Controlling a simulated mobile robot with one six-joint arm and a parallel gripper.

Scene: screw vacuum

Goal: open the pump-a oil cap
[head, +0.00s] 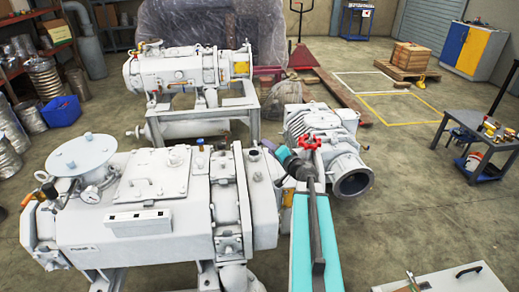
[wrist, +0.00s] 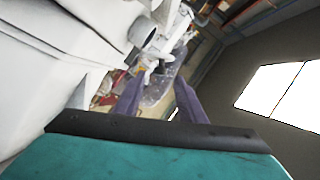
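The large pale grey pump (head: 145,215) fills the left foreground of the head view. A short upright neck with a dark top (head: 253,153) stands near its right end; it may be the oil cap, but I cannot be sure. My gripper (head: 268,146) is just right of that neck, partly hidden by my teal arm. In the wrist view my gripper (wrist: 160,82) has two purple fingers spread apart with nothing between them. A grey stub with a dark round end (wrist: 142,31) lies beyond the fingers, upper left, apart from them.
Red valve handles (head: 309,149) show beside my arm. Another grey pump (head: 190,70) on a stand is behind, and a ribbed machine (head: 325,145) is to the right. A dark tool table (head: 483,135) stands far right.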

